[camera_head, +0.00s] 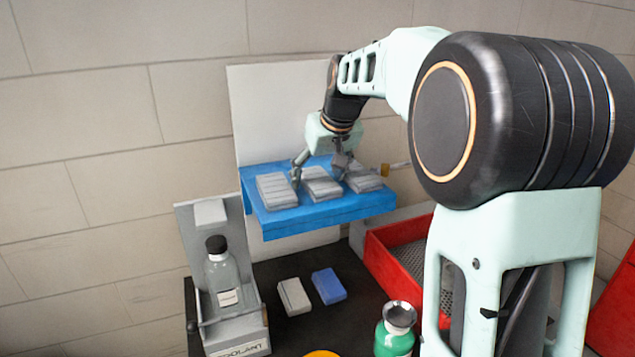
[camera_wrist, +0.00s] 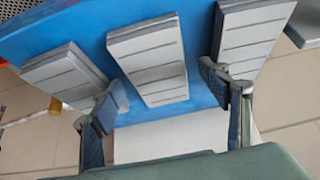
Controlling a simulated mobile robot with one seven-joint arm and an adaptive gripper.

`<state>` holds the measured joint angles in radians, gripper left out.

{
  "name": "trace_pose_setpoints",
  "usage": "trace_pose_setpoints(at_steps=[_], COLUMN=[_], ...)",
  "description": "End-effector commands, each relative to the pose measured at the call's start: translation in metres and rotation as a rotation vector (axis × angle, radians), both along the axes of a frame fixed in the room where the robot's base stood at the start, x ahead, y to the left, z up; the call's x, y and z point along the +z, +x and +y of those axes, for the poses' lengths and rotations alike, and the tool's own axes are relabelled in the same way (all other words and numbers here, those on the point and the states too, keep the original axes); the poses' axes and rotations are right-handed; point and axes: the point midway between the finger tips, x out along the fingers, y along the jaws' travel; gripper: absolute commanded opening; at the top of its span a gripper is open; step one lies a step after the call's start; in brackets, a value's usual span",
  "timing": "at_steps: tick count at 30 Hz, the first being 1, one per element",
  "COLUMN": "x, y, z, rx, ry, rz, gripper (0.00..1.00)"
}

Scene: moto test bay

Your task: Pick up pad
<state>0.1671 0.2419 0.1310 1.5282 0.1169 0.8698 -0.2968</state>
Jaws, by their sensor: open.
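Three grey grooved pads lie in a row on a blue shelf (camera_head: 285,225): a left pad (camera_head: 277,191), a middle pad (camera_head: 322,185) and a right pad (camera_head: 365,181). My gripper (camera_head: 318,172) is open over the middle pad, its fingers pointing down. In the wrist view, the middle pad (camera_wrist: 150,60) lies between the two spread fingers of my gripper (camera_wrist: 163,97), and nothing is held. One finger is close to the pad (camera_wrist: 65,75) at the left of that view, the other overlaps the pad (camera_wrist: 252,35) at its right. Contact cannot be told.
Below the shelf are a bottle (camera_head: 222,275) in a grey holder, a white block (camera_head: 294,296), a blue block (camera_head: 328,286), a green container (camera_head: 393,338) and a red tray (camera_head: 378,258). A white panel (camera_head: 270,105) stands behind the shelf.

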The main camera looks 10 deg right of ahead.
Motion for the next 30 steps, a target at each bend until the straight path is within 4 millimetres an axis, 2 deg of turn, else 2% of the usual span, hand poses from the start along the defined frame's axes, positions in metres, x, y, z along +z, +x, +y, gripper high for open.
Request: trace_pose_setpoints(at_steps=[2, 12, 23, 30], x=[0.0, 0.001, 0.005, 0.028], y=[0.0, 0.0, 0.0, -0.002], z=[0.0, 0.0, 0.0, 0.003], rx=[0.0, 0.0, 0.0, 0.0], ry=[0.0, 0.0, 0.0, 0.0], rz=[0.0, 0.0, -0.001, -0.002], gripper=[0.7, 0.34, 0.34, 0.34])
